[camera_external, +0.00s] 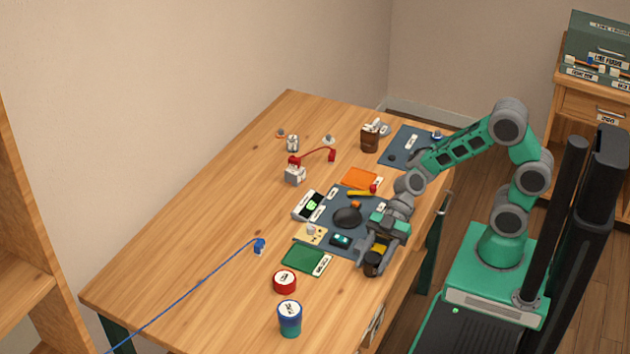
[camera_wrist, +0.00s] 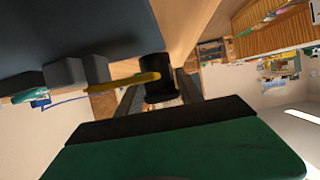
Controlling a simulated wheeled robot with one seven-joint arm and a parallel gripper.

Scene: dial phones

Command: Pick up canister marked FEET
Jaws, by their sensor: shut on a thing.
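My gripper (camera_external: 374,254) is near the front right edge of the table, shut on a small dark canister (camera_external: 372,265). The canister also shows in the wrist view (camera_wrist: 154,68), between the two fingers (camera_wrist: 160,92). I cannot read any marking on it, so FEET is not visible. I cannot tell whether its base touches the table.
A dark mat (camera_external: 335,234) with a round black object (camera_external: 347,217) lies behind my gripper. The table's left half is mostly clear.

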